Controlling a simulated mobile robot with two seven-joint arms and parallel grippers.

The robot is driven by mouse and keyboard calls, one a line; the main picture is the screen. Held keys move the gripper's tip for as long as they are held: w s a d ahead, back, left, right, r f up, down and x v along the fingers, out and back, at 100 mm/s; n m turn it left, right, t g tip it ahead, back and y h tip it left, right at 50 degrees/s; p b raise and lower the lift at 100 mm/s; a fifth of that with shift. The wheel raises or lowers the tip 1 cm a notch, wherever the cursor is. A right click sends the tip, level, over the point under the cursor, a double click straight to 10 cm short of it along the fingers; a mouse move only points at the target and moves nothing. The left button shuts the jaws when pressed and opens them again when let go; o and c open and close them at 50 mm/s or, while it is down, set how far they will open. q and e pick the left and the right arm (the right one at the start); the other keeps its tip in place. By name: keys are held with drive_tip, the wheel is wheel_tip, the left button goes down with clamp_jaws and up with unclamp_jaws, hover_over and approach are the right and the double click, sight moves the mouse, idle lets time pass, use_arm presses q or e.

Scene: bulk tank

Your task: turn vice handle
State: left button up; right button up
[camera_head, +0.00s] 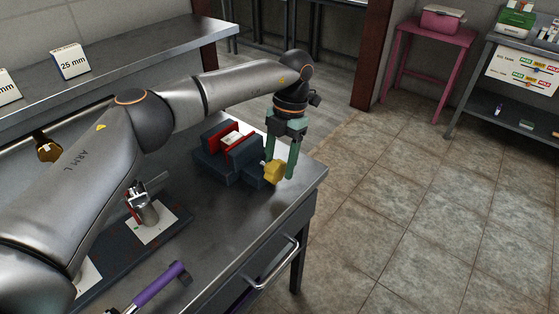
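The dark blue vice (246,152) with red jaw faces stands on the metal bench near its far right corner. A pale block sits between its jaws. The vice's yellow handle (273,173) sticks out on its right side, towards the bench edge. My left gripper (280,168) points down at the handle from above. Its two green fingers are spread apart, with the handle low between them. The handle partly overlaps the left finger's tip, so contact there is hard to judge. The right finger stands just right of the handle. My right gripper is not in view.
The metal bench (225,222) has a drawer handle (273,264) on its front. A purple-handled tool (158,284) and a dark board (120,262) with a metal fitting lie nearer. A raised shelf (130,62) carries a "25 mm" sign (70,61). Open tiled floor lies right.

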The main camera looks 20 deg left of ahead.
use_arm(q)
drive_tip(key=a+v, duration=0.1)
drive_tip(key=v, duration=1.1)
drive_tip(key=shift+d+r+p, duration=0.25)
drive_tip(key=shift+d+p, duration=0.15)
drive_tip(key=shift+d, duration=0.15)
drive_tip(key=shift+f, duration=0.1)
